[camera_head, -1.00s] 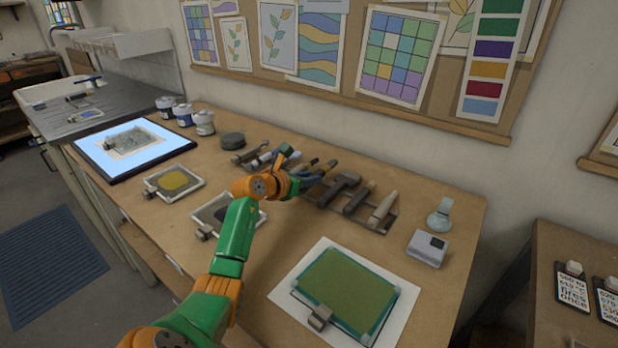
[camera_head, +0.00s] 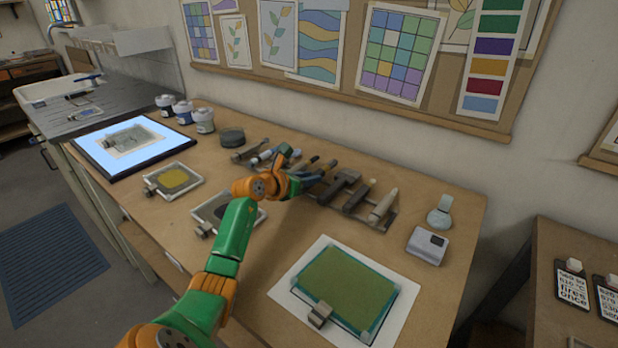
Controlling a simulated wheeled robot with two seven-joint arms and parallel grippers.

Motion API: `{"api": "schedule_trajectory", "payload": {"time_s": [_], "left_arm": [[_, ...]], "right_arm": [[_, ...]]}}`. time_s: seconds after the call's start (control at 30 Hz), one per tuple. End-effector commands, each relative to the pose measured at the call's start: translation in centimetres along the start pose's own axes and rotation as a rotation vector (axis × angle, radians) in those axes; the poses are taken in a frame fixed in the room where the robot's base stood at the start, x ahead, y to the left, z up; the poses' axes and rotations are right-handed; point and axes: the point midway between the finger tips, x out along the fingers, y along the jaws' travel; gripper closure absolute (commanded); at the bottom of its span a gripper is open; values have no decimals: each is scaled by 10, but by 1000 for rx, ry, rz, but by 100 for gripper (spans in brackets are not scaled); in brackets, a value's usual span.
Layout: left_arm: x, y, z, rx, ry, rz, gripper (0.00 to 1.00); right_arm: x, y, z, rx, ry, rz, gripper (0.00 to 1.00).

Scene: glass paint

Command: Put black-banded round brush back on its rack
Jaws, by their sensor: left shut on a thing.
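My left gripper (camera_head: 292,178) is low over the left part of the brush rack (camera_head: 387,224) on the wooden bench. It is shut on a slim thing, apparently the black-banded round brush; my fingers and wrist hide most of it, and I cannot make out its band. Several other tools lie side by side along the rack, among them a pale-handled one (camera_head: 382,206) at the right end and dark-handled ones (camera_head: 338,186) in the middle. I cannot tell whether the held brush touches the rack. My right gripper is not in view.
A green glass panel on white paper (camera_head: 395,325) lies in front. A grey box (camera_head: 427,246) and a small jar (camera_head: 440,217) stand at the right. A dark round tin (camera_head: 232,137), jars (camera_head: 204,121) and a light box (camera_head: 97,164) are to the left.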

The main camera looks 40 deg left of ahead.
Motion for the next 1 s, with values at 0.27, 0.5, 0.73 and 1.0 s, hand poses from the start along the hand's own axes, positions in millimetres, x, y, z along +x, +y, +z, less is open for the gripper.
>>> {"api": "schedule_trajectory", "payload": {"time_s": [0.27, 0.5, 0.73, 1.0], "left_arm": [[1, 0, -3, 1, 0, 1, 100], [2, 0, -5, 1, 0, 1, 100], [2, 0, -5, 0, 0, 1, 38], [-2, 0, -5, 2, 0, 1, 38]], "right_arm": [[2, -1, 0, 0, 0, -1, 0], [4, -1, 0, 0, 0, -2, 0], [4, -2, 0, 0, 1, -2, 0], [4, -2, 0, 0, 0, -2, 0]]}}
